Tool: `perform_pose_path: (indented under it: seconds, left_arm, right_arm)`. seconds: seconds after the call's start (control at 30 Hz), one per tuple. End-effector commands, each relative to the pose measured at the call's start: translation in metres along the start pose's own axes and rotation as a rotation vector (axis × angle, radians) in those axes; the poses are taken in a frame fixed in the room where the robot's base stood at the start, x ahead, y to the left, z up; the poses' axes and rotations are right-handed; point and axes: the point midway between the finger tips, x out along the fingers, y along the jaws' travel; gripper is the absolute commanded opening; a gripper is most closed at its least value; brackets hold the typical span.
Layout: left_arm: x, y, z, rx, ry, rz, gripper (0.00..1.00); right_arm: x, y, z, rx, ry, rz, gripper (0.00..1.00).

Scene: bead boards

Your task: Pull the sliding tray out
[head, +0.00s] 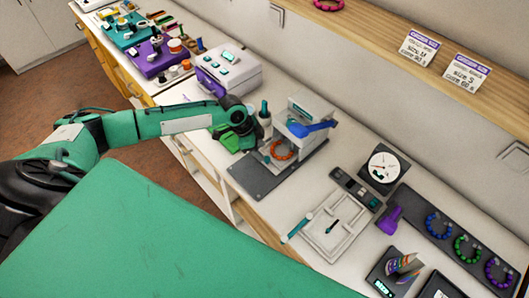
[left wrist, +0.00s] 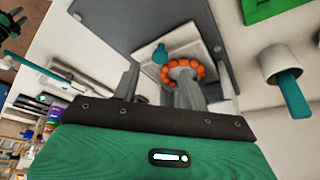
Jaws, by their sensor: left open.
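A grey and white press (head: 308,118) with a blue lever (head: 312,129) stands on a dark grey base plate (head: 262,178). An orange beaded ring (head: 282,150) sits at the front of the press. In the left wrist view the orange ring (left wrist: 184,72) lies on a pale square tray (left wrist: 207,58), with a teal knob (left wrist: 160,54) beside it. My left gripper (head: 246,138) is just left of the press. In the left wrist view its fingers (left wrist: 160,92) are apart, with the knob and ring beyond them. I see nothing held.
A white pot with a teal handle (head: 265,115) stands close behind my left gripper. To the right are a shallow white tray (head: 328,226), a dial gauge (head: 384,167) and a dark board (head: 450,240) with bead rings. A white box (head: 229,71) stands further back left.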

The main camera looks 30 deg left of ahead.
Motion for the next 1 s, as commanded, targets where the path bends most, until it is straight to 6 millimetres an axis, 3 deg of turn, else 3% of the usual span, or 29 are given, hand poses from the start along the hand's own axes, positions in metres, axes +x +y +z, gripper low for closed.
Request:
perform_pose_path:
  seconds: [0.1, 0.3, 0.67, 0.9, 1.0]
  left_arm:
    - [0.020, 0.001, -0.002, -0.001, 0.000, 0.001, 0.44]
    - [0.041, 0.000, -0.001, 0.000, 0.001, -0.001, 0.44]
    - [0.047, 0.000, 0.000, 0.000, 0.000, -0.002, 0.44]
    - [0.046, 0.000, 0.000, 0.000, 0.000, -0.002, 0.00]
    - [0.046, -0.001, 0.000, 0.000, 0.000, -0.002, 0.00]
  right_arm:
    - [-0.008, 0.002, -0.001, -0.001, 0.000, 0.002, 0.36]
    - [-0.012, 0.005, 0.000, -0.002, -0.001, 0.005, 0.36]
    - [-0.012, 0.006, 0.000, -0.003, -0.001, 0.006, 0.36]
    - [-0.012, 0.005, 0.000, -0.002, -0.001, 0.005, 0.36]
    - [-0.012, 0.004, -0.001, -0.002, -0.001, 0.003, 0.36]
